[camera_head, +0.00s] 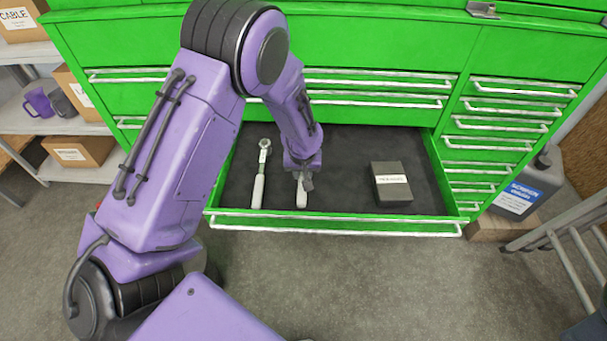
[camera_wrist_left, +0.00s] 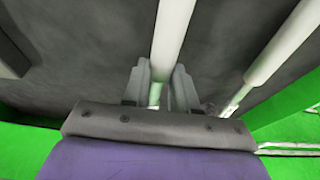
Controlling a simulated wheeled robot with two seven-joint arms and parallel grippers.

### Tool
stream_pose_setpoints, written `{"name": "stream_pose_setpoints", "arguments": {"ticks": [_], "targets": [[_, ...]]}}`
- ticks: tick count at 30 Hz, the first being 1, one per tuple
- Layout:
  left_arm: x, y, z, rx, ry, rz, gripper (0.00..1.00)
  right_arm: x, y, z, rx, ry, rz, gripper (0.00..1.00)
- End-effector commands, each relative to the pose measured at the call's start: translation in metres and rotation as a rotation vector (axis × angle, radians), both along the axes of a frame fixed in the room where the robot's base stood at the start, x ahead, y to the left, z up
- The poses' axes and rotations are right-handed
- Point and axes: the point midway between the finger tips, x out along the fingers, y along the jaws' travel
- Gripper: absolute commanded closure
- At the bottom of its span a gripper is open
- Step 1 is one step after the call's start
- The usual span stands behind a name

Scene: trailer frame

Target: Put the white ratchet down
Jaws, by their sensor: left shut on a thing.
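My left gripper (camera_head: 303,180) reaches down into the open drawer and is shut on a white ratchet (camera_head: 301,198). Its white handle (camera_wrist_left: 173,35) runs up from between the fingers (camera_wrist_left: 163,90) in the left wrist view, with a greenish band near them. The ratchet's head is hidden by the gripper and arm. I cannot tell whether the ratchet touches the drawer floor. A second ratchet (camera_head: 260,175) with a white handle and metal head lies to the left in the drawer, apart from the held one. My right gripper is not in view.
The green drawer (camera_head: 335,222) has a dark grey liner. A black labelled box (camera_head: 391,184) stands in its right part, with bare liner between it and my gripper. Closed drawers rise behind. A grey jug (camera_head: 530,185) stands right; shelves with boxes (camera_head: 78,152) stand left.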

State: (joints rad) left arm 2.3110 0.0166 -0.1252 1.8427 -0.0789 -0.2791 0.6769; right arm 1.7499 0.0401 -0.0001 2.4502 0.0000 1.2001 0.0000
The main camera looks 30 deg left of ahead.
Motion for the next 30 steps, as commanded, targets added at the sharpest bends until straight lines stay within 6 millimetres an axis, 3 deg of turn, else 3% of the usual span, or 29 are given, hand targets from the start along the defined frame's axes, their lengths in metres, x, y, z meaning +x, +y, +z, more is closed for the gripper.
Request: {"name": "stream_pose_setpoints", "arguments": {"ticks": [3, 13, 14, 15, 16, 25, 30], "targets": [[0.001, 0.0, -0.012, 0.0, -0.002, -0.001, 1.0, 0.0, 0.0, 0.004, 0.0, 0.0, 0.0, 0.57], [0.001, 0.0, -0.016, 0.001, -0.003, 0.0, 1.0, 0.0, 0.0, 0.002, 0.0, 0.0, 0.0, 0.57], [0.0, 0.0, -0.016, 0.0, -0.002, 0.0, 0.63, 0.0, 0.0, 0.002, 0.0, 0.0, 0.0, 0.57], [0.0, -0.001, -0.016, 0.0, -0.002, 0.0, 0.5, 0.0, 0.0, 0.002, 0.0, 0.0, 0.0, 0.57], [0.0, 0.0, -0.016, 0.0, -0.002, 0.0, 0.47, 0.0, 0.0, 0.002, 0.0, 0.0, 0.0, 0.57], [0.001, -0.001, -0.012, 0.0, -0.004, 0.0, 0.47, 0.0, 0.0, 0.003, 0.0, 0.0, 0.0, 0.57], [-0.005, -0.004, 0.016, 0.0, -0.007, 0.001, 0.47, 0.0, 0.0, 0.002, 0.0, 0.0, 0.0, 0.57]]}}
